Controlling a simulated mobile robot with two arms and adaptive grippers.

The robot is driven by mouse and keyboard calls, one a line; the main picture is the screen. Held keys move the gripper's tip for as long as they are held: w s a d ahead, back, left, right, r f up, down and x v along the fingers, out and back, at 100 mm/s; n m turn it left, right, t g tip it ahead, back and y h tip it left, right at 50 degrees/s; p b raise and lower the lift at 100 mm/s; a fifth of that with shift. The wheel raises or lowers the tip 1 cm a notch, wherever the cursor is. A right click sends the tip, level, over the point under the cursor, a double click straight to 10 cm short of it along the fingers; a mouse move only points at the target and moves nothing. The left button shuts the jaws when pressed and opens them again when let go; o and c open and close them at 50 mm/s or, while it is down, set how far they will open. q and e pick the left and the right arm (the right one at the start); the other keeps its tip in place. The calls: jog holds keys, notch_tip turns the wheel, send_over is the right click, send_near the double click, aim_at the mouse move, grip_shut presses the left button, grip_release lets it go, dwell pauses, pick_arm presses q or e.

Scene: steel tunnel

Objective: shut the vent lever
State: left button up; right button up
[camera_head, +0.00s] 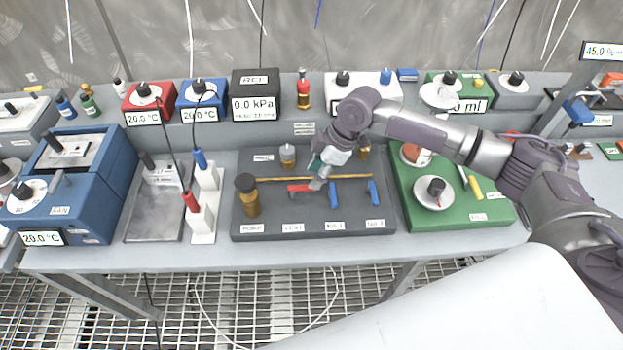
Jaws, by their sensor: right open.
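The vent lever is a small red lever (299,188) on the dark grey valve panel (268,227), above the label "VENT". It lies roughly sideways, along the line of the brass pipe (262,179). Two blue levers (334,194) to its right point down toward the front. My right gripper (317,183) comes in from the right and reaches down at the right end of the red lever. It is open, and its fingertips are small and partly hidden, so I cannot tell whether they touch the lever. My left gripper is not in view.
A green board (479,215) with a dial is to the right, and a white stand (204,218) with red and blue probes to the left. A pressure box (256,95) reading 0.0 kPa stands behind.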

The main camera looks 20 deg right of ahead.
jog(key=v, duration=0.8)
jog(key=shift+r, duration=0.15)
jog(key=shift+d, duration=0.1)
